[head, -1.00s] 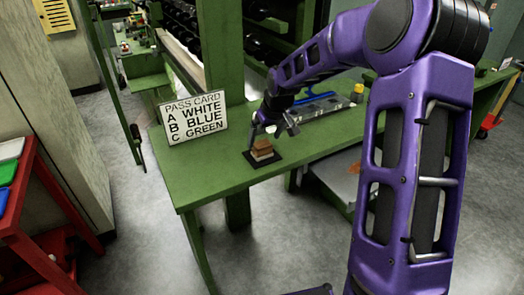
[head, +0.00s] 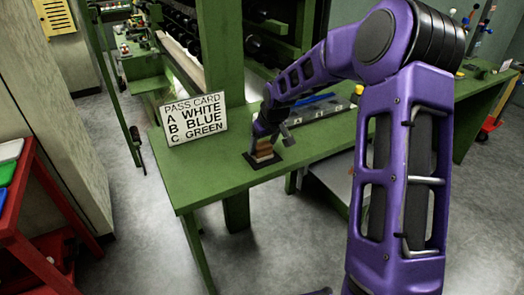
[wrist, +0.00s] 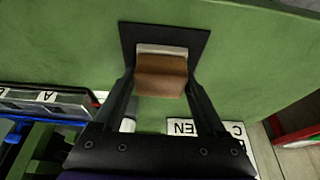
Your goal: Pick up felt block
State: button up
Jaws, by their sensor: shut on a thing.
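The felt block (head: 264,149) is a small block with a brown top part and a pale layer under it. It stands on a dark square pad (head: 262,163) on the green table. In the wrist view the block (wrist: 161,75) sits between the two fingers, over the dark pad (wrist: 197,40). My gripper (wrist: 162,90) has a finger on each side of the block and is shut on it. In the head view my gripper (head: 266,141) partly hides the block. I cannot tell whether the block has left the pad.
A sign (head: 193,118) reading "PASS CARD, A WHITE, B BLUE, C GREEN" stands at the left on the green table (head: 196,172). A grey tray (head: 318,112) with a blue item lies behind my gripper. A red rack (head: 30,195) with coloured trays is at the far left.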

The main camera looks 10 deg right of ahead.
aim_at(263, 144)
notch_tip(263, 144, up, 10)
jog(key=shift+r+p, duration=0.1)
jog(key=shift+p, duration=0.85)
jog(key=o, duration=0.8)
jog(key=shift+c, duration=0.2)
jog(key=c, duration=0.6)
jog(key=shift+d, duration=0.1)
